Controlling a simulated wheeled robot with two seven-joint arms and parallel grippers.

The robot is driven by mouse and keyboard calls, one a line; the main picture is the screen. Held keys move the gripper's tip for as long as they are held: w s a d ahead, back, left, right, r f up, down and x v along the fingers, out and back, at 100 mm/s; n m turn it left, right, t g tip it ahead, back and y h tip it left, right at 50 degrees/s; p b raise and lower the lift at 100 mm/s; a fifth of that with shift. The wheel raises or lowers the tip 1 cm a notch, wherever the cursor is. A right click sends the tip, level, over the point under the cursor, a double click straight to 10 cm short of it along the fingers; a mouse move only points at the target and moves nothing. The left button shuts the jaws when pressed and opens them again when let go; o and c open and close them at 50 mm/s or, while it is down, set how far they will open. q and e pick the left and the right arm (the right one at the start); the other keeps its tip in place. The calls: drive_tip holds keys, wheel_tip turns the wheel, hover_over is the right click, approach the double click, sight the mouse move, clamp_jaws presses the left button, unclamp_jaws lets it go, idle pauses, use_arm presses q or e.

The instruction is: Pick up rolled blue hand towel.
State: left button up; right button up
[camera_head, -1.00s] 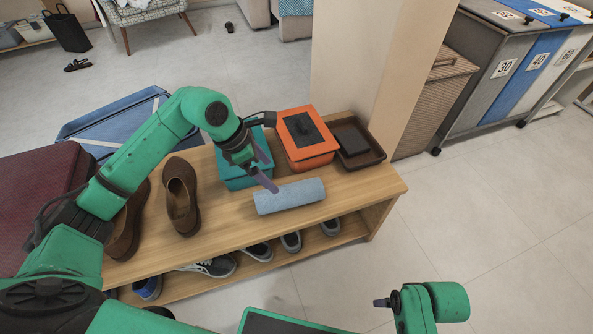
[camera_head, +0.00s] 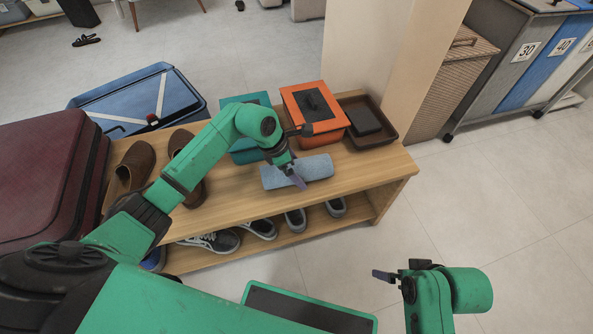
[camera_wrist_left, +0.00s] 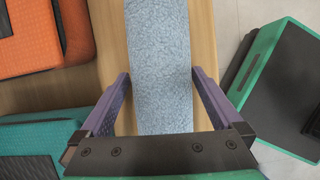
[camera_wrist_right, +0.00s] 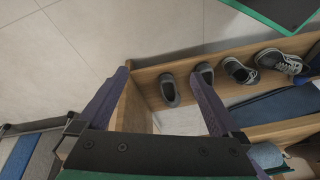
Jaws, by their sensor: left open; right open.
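The rolled blue hand towel (camera_head: 318,167) lies on the wooden bench top, in front of the orange box. My left gripper (camera_head: 297,177) is over the towel, pointing down. In the left wrist view the towel (camera_wrist_left: 160,65) runs between the two open purple fingers (camera_wrist_left: 160,102), with a gap on each side of it. My right gripper (camera_head: 385,275) is low at the right, away from the bench top. In the right wrist view its fingers (camera_wrist_right: 160,95) are open with nothing between them, and an end of the towel (camera_wrist_right: 266,154) shows at the lower right.
The orange box (camera_head: 312,108), a teal box (camera_head: 246,150) and a brown tray (camera_head: 382,139) stand behind the towel. Brown shoes (camera_head: 130,175) are on the bench's left. Several shoes (camera_head: 258,229) sit on the lower shelf. A maroon suitcase (camera_head: 45,180) is at the left.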

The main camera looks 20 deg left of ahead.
use_arm(q)
drive_tip(key=c, duration=1.3)
drive_tip(key=shift+r, duration=0.1)
